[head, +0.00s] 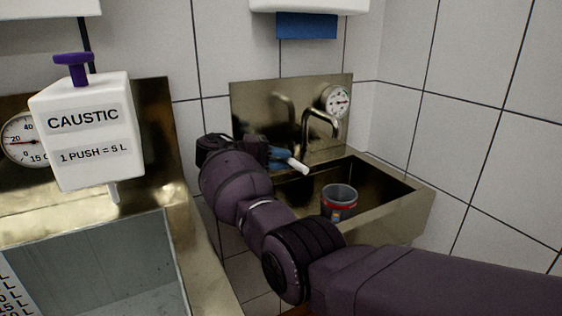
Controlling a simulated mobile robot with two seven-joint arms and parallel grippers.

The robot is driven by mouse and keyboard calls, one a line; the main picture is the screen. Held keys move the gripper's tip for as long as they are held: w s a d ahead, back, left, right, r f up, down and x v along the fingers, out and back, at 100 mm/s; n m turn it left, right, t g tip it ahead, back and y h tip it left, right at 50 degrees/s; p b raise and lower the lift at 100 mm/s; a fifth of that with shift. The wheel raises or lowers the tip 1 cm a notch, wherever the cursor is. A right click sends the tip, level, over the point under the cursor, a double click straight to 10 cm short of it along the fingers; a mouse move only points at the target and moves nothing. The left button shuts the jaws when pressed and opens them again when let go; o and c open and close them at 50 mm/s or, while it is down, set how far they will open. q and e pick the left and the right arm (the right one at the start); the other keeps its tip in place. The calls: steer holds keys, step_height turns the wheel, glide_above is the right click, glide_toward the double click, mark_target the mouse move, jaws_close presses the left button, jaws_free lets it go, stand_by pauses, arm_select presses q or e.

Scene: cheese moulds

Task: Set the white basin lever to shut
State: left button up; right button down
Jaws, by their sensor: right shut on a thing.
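The white lever (298,167) shows as a short white bar at the left side of the small metal basin (400,208), below the tap. It points toward the lower right in the picture. My right gripper (279,157) is shut at the lever, with blue parts showing beside the white bar. My dark purple right arm comes in from the lower right and hides the lever's base and much of the basin's front left. My left gripper is not in view.
A clear bucket with a red band (339,203) stands in the basin. A curved tap (321,122) and a round dial (336,101) are behind it. A white CAUSTIC dispenser (84,130) hangs over a large metal vat (90,257) at left. A blue-and-white dispenser (306,25) is above.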

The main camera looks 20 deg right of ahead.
steer(key=shift+a+m+g, duration=0.35)
steer(key=shift+m+g, duration=0.05)
steer(key=shift+a+m+g, duration=0.15)
steer(key=shift+m+g, duration=0.15)
steer(key=shift+g, duration=0.1)
steer(key=c, duration=1.1)
jaws_free()
steer(key=shift+o, duration=0.2)
